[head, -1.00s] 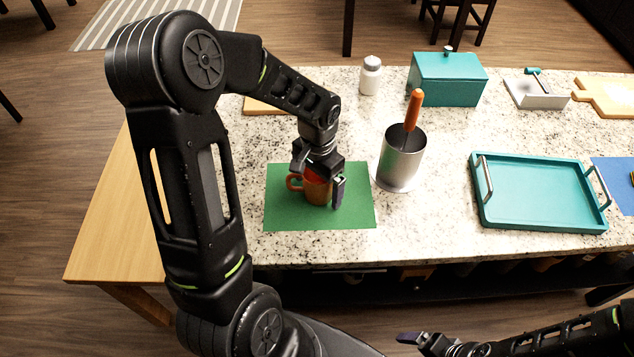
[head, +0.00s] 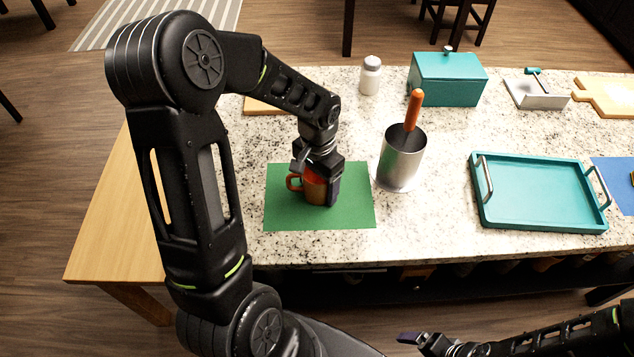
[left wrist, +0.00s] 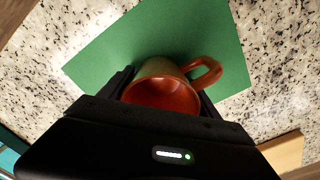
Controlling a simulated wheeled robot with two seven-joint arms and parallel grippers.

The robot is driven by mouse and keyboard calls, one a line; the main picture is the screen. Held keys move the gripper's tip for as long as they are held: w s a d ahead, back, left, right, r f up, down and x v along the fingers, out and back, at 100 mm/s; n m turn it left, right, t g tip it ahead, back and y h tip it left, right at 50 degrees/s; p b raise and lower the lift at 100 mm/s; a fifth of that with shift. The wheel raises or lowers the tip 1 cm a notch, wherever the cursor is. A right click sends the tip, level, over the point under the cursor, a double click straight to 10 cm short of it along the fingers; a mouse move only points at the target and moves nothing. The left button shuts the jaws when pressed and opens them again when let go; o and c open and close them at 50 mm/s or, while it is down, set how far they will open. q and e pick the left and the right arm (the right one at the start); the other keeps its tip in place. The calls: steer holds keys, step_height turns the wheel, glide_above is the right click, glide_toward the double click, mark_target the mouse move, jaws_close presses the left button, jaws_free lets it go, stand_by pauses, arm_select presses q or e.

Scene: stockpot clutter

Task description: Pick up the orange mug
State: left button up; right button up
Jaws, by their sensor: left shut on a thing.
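The orange mug (head: 315,189) stands upright on a green mat (head: 285,214) in the head view, its handle towards the left. My left gripper (head: 319,190) comes down over it from above and is shut on its body, one finger on each side. In the left wrist view the mug (left wrist: 165,94) shows its reddish inside between the two fingers, with the handle free at the upper right. The far finger is partly hidden in the head view. My right gripper (head: 412,340) is at the bottom edge, away from the counter; its fingers are not clear.
A metal canister (head: 401,160) with an orange-handled utensil stands close to the right of the mat. Behind are a white jar (head: 370,76) and a teal box (head: 446,80). A teal tray (head: 540,190) lies at the right. The counter left of the mat is narrow.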

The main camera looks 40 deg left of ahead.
arm_select(q)
steer(key=c, duration=0.4)
steer(key=shift+o, duration=0.2)
step_height(320, 180, up, 10)
stand_by(0.6)
